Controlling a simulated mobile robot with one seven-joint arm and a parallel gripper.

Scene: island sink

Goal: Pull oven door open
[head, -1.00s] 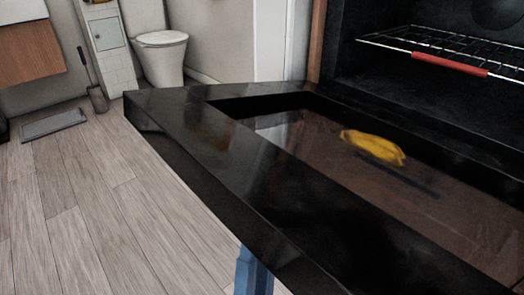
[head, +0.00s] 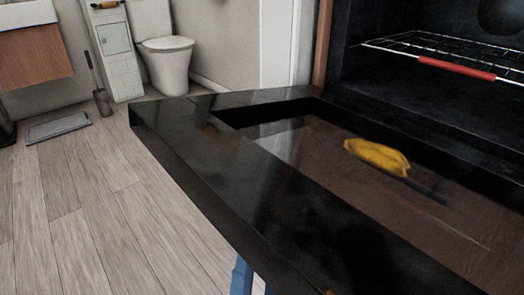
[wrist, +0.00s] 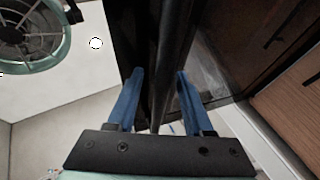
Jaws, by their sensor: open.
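The black oven door (head: 200,150) is swung down and lies nearly flat across the head view, with its inner glass panel facing up. The oven cavity (head: 400,90) is exposed at the upper right. In the head view, one blue finger of my gripper shows below the door's front edge; the rest is hidden by the door. In the wrist view, my gripper (wrist: 160,76) is open, with its two blue fingers on either side of a dark bar (wrist: 165,60), which looks like the door handle. I cannot tell whether the fingers touch it.
A wire rack (head: 430,50) with a red front strip (head: 457,68) sits inside the oven. A yellow item (head: 377,157) shows at the door's glass. A toilet (head: 167,62), a brush (head: 102,100) and a grey floor scale (head: 58,127) stand behind. Wooden floor at left is clear.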

